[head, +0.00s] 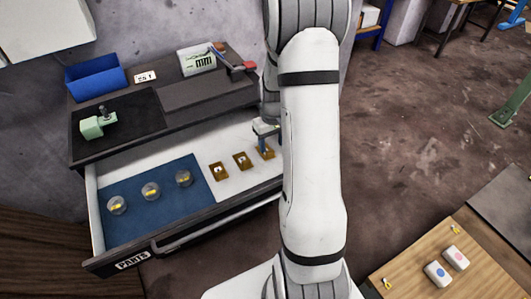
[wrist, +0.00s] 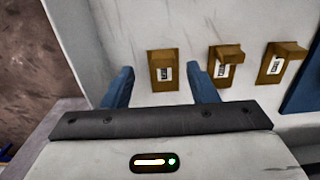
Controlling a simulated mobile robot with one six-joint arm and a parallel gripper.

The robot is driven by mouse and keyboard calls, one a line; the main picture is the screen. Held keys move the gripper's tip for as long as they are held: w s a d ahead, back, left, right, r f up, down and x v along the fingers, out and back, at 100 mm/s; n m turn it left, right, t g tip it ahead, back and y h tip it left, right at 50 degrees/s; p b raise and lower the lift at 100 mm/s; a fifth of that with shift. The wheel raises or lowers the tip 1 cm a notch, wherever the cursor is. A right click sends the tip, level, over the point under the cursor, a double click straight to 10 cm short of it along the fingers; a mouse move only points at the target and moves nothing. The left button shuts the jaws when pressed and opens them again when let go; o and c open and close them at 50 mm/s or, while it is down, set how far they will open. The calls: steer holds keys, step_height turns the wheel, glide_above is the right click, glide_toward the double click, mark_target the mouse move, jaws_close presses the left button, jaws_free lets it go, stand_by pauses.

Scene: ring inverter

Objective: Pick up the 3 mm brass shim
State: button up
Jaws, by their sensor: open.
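Three brass shims with small white labels stand in a row on the pale floor of the open drawer: one nearest the blue mat (head: 218,171), a middle one (head: 242,161) and one at the right end (head: 265,153). The labels are too small to read, so I cannot tell which is 3 mm. My gripper (head: 265,130) is open and empty just above the right-end shim. In the wrist view, that shim (wrist: 163,73) shows between the two blue fingers (wrist: 160,72), apparently beyond their tips. The other two shims (wrist: 226,66) (wrist: 279,64) stand to its right.
The blue mat (head: 131,214) in the drawer (head: 150,245) holds three round pieces with yellow marks. The drawer's right wall is close to my gripper. On the cabinet top are a blue bin (head: 95,78), a green part (head: 92,128) and a white box (head: 196,60).

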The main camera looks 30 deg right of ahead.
mark_target(270, 152)
steer(key=shift+a+f+p, duration=0.2)
steer(key=shift+f+p, duration=0.2)
steer(key=shift+f, duration=1.85)
steer(key=shift+c, duration=0.5)
jaws_close()
